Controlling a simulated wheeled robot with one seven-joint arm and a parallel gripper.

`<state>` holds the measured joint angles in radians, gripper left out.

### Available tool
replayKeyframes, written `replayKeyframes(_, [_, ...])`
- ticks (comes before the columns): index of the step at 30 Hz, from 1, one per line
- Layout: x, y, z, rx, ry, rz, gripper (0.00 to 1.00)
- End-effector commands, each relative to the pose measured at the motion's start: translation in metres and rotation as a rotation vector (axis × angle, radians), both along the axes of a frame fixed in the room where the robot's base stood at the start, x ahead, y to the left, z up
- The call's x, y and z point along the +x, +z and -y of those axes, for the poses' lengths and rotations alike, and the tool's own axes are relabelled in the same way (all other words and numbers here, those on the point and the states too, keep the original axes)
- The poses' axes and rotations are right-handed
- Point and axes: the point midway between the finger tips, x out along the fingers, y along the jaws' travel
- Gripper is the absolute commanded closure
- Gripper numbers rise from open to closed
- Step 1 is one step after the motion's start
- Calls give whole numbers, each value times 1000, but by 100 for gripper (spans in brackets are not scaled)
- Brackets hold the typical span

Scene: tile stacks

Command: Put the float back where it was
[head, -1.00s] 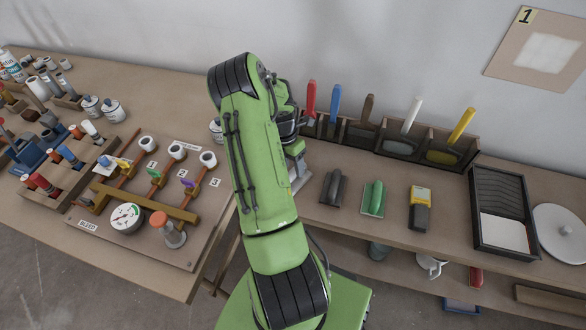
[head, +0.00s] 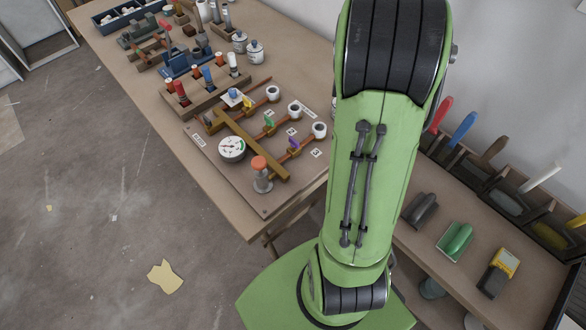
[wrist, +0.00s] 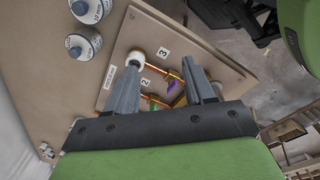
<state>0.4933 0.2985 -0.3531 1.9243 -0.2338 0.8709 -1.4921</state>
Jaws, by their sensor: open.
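Two hand floats lie on the right-hand bench in the head view. One has a green handle and a pale base (head: 457,240); the other is dark grey (head: 421,209), partly beside my arm's edge. I cannot tell which one the task means. My gripper (wrist: 160,64) shows in the wrist view, its two fingers apart with no float between them. It is above the pipe board (wrist: 215,62), away from both floats. In the head view my arm hides the gripper.
The pipe board (head: 225,175) with gauge, valves and an orange-capped part stands on the left bench. A rack (head: 510,195) of coloured-handled tools runs along the wall. A yellow and black tool (head: 498,272) lies beside the green float. White cans (head: 255,50) stand behind the board.

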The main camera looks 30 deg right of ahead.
Motion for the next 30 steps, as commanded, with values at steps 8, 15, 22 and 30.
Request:
replayKeyframes(8, [-44,94,-179,106,-481,268,46])
replayKeyframes(15, [-108,98,-234,226,-780,391,46])
replayKeyframes(22, [-113,96,-236,240,-820,399,46])
replayKeyframes(30, [-113,122,-236,240,-819,399,46])
